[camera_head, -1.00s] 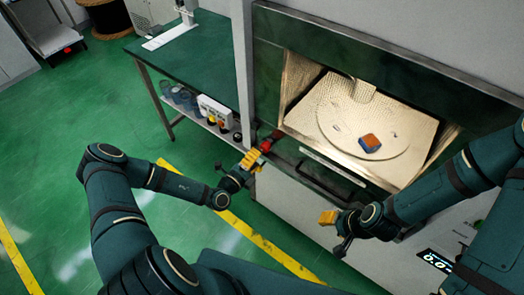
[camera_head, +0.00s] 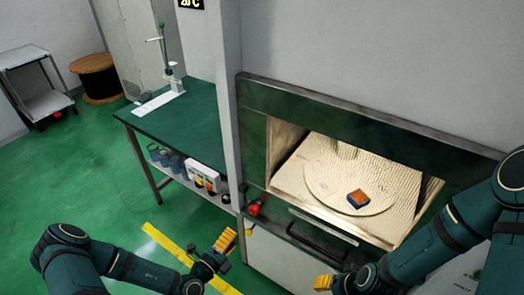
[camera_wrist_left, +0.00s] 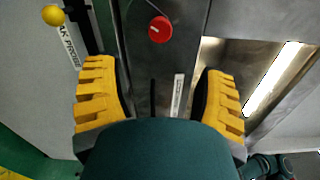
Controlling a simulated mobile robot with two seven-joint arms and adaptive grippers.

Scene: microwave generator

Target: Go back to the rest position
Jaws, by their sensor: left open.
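My left gripper (camera_head: 226,241) is in the lower middle of the head view, left of the microwave generator and clear of it. In the left wrist view its two yellow fingers stand wide apart with nothing between them (camera_wrist_left: 165,100). My right gripper (camera_head: 324,284) shows only as a yellow finger part at the bottom edge of the head view, and its jaws cannot be made out. The microwave generator (camera_head: 360,119) has an open, lit chamber. An orange and blue block (camera_head: 358,198) lies on the round plate (camera_head: 325,190) inside.
A red knob (camera_head: 254,209) sits at the chamber's left front corner; it also shows in the left wrist view (camera_wrist_left: 160,29). A green-topped table (camera_head: 190,115) stands to the left, with jars and a control box (camera_head: 203,174) on its lower shelf.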

